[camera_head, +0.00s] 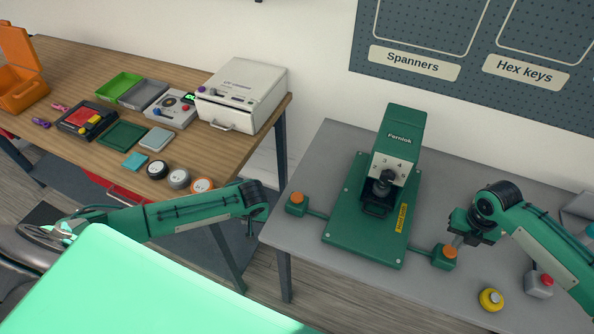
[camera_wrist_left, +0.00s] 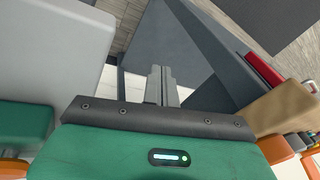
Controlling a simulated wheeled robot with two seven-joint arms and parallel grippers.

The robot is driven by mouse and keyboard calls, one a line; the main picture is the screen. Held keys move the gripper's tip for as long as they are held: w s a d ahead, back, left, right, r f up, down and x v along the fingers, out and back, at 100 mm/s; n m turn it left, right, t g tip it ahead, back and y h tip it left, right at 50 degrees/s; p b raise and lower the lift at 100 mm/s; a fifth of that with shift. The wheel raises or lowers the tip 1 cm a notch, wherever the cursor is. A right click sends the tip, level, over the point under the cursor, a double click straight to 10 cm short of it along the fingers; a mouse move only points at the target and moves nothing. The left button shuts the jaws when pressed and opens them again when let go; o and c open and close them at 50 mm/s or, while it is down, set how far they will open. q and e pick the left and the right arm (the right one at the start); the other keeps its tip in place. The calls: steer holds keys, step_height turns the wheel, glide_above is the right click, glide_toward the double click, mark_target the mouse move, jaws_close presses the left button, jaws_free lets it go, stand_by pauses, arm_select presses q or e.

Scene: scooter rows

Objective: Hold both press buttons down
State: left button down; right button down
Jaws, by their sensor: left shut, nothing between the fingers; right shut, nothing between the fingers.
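The green press (camera_head: 385,180) stands on the grey table, with an orange-topped button box on an arm at each side. The left press button (camera_head: 297,198) is uncovered. The right press button (camera_head: 450,252) is just under the tips of my right gripper (camera_head: 456,240), which is shut and points down; I cannot tell whether it touches. My left gripper (camera_head: 258,212) hangs by the grey table's left edge, left of the left button and apart from it. Its shut, empty fingers (camera_wrist_left: 160,85) point towards the floor in the left wrist view, where a green box (camera_wrist_left: 25,125) shows at lower left.
A wooden table (camera_head: 90,65) at left holds trays, tape rolls (camera_head: 179,178) and a white machine (camera_head: 243,95). A gap separates it from the grey table (camera_head: 305,160).

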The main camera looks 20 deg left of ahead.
arm_select(q)
steer(key=w+d+r, duration=0.2)
steer(key=r, duration=0.1)
steer(key=w+d+r+m+h, duration=0.1)
steer(key=w+d+r, duration=0.1)
steer(key=w+r, duration=0.1)
steer(key=w+d+r+h, duration=0.1)
steer(key=w+d+r, duration=0.1)
steer(key=d+r, duration=0.1)
steer(key=shift+w+d+m+g, duration=0.1)
steer(key=shift+w+m+g, duration=0.1)
steer(key=shift+m+g, duration=0.1)
arm_select(e)
steer(key=shift+w+f, duration=0.1)
arm_select(q)
steer(key=w+d+r+m+h, duration=0.1)
steer(key=w+d+r+m, duration=0.15)
steer(key=d+r, duration=0.45)
glide_above(297, 197)
steer(key=shift+g, duration=0.3)
steer(key=shift+w+f, duration=0.15)
steer(key=shift+f, duration=2)
steer(key=shift+f, duration=0.25)
steer(key=shift+f, duration=1.6)
arm_select(e)
steer(key=shift+f, duration=1.8)
